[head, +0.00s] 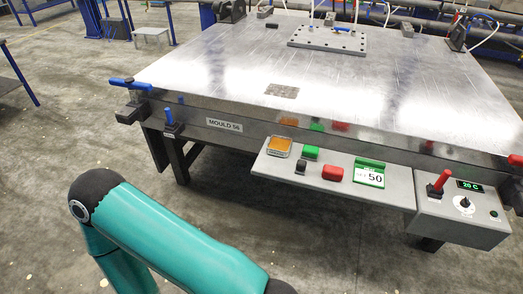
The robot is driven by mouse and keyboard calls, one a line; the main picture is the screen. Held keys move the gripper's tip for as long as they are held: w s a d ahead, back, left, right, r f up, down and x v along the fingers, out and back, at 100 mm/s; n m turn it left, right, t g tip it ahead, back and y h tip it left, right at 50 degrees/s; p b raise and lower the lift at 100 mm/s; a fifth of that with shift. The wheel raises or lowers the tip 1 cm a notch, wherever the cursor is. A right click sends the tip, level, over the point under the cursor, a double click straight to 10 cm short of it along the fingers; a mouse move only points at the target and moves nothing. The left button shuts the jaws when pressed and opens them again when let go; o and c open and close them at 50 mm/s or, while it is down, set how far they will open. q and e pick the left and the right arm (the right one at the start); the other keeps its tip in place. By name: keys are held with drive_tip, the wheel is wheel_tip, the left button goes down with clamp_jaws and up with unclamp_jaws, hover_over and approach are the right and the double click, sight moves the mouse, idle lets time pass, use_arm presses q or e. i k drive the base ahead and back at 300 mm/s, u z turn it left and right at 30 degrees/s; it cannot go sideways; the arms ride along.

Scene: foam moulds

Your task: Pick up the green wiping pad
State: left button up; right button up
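A green-framed card marked 50 (370,173) is also on the shelf, further right. A teal arm of mine crosses the bottom of the head view, below the shelf and apart from the pad. Neither of my grippers shows in the view, so I cannot see whether they are open or shut.
The shelf also holds the orange item (279,146), a small dark piece (300,167) and the red block (333,173). A control box (463,217) with a red lever adjoins on the right. Blue-handled clamps (131,100) stick out at the table's left corner. The metal tabletop (330,90) is mostly clear.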

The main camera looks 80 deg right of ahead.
sight(309, 153)
drive_tip(key=u, duration=0.4)
drive_tip(key=i, duration=0.45)
drive_tip(key=z, duration=2.4)
drive_tip(key=i, duration=0.25)
drive_tip(key=z, duration=1.9)
drive_tip(key=k, duration=0.55)
drive_tip(key=z, duration=0.4)
drive_tip(key=i, duration=1.6)
drive_tip(key=u, duration=0.4)
